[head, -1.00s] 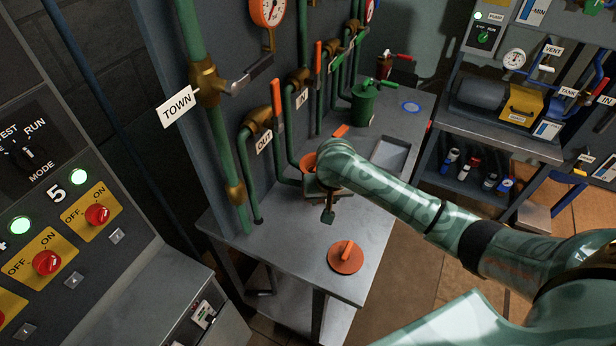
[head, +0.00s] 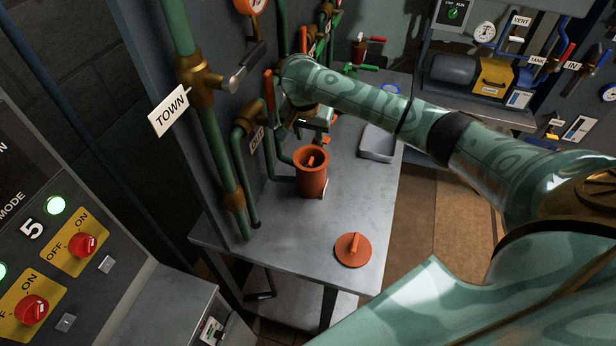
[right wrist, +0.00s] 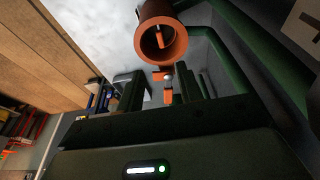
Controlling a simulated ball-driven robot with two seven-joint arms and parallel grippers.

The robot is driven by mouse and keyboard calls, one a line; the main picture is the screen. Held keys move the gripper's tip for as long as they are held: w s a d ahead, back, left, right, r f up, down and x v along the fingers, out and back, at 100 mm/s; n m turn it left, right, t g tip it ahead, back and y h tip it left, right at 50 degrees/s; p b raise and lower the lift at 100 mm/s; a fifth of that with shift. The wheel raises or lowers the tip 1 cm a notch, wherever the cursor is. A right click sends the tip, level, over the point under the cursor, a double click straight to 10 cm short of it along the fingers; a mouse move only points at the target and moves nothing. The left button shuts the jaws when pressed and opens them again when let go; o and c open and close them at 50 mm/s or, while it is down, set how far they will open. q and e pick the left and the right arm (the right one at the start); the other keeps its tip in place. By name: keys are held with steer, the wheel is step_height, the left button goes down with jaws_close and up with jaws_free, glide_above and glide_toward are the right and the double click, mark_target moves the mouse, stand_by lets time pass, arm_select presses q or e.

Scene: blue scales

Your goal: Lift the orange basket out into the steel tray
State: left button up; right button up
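An orange pot (head: 312,185) stands open on the grey bench beside the wall pipes. An upright orange handle (head: 311,160) shows inside it, seemingly the basket's; the basket body is hidden by the pot wall. The pot's round mouth also shows in the right wrist view (right wrist: 141,48), beyond the fingers. The steel tray (head: 378,144) sits farther back on the bench, right of my right gripper. My right gripper (head: 318,123) is behind and above the pot, apart from it. Its fingers (right wrist: 165,95) look open, with a small orange part visible between them. My left gripper is out of view.
An orange lid (head: 352,252) with a raised handle lies at the bench's front. Green pipes, a brass valve (head: 195,80) and levers crowd the left wall. A switch panel (head: 60,260) stands at lower left. Bare bench lies between pot and lid.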

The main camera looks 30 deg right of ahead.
steer(key=b, duration=0.2)
glide_above(311, 161)
steer(key=s+a, duration=0.1)
steer(key=a, duration=0.1)
step_height(311, 161, down, 6)
steer(key=shift+s+d+r, duration=0.1)
steer(key=shift+d+r, duration=0.05)
steer(key=shift+r, duration=0.05)
steer(key=shift+d+f+b, duration=0.2)
steer(key=shift+f+b, duration=0.1)
steer(key=b+x, duration=0.3)
steer(key=x, duration=0.1)
steer(key=shift+f, duration=0.35)
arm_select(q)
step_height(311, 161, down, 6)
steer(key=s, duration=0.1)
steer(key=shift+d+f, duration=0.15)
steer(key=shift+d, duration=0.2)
arm_select(e)
steer(key=shift+r, duration=0.1)
jaws_close()
